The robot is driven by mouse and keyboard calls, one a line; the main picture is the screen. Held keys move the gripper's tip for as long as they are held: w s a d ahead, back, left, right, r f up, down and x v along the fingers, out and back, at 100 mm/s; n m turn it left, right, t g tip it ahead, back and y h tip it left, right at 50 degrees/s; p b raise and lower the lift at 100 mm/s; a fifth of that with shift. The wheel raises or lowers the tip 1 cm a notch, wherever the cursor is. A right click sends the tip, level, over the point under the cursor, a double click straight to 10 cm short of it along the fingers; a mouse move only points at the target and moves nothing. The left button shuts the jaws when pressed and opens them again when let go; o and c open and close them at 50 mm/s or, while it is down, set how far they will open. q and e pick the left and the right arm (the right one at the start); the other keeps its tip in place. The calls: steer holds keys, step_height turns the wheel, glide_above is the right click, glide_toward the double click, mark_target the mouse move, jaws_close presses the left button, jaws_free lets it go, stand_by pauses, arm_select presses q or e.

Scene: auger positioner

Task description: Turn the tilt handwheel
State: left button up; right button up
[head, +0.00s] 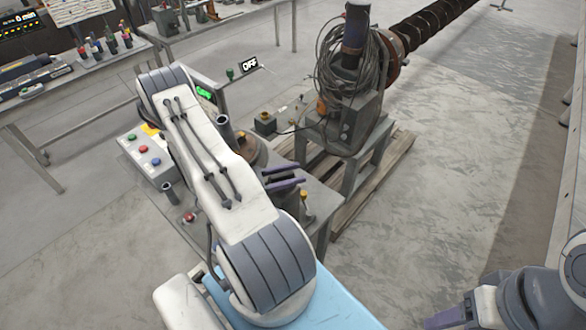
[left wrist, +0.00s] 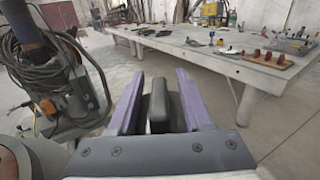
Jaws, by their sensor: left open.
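My left gripper (head: 301,173) is open, with two purple fingers pointing right above the grey bench (head: 318,222). In the left wrist view the open fingers (left wrist: 159,76) have a dark grey rounded bar (left wrist: 158,105) between them; I cannot tell whether it is a handle or part of the gripper. No handwheel can be made out clearly. A brown round body (head: 250,150) shows behind my left arm, which covers much of the bench. Only part of my right gripper (head: 445,318) shows at the lower right, and its opening is unclear.
A control box (head: 138,163) with coloured buttons and a red button (head: 190,216) are left of my arm. Worktables line the back left. The floor at right is clear.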

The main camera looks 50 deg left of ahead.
arm_select(q)
steer(key=shift+w+d, duration=0.1)
steer(key=shift+w, duration=0.05)
jaws_close()
steer(key=shift+y, duration=0.3)
steer(key=n+y, duration=0.2)
steer(key=y, duration=0.1)
steer(key=a+n+t+y+b, duration=0.1)
steer(key=n+y, duration=0.1)
steer(key=shift+w+f+t+y, duration=0.1)
steer(key=shift+t+y, duration=0.2)
steer(key=shift+y, duration=0.1)
steer(key=shift+a+n+y+b, duration=0.2)
steer(key=shift+n+y, duration=0.3)
steer(key=shift+y, duration=0.2)
steer(key=shift+a+n+y+b, duration=0.15)
steer(key=shift+n+y, duration=0.35)
steer(key=shift+y, duration=0.2)
jaws_free()
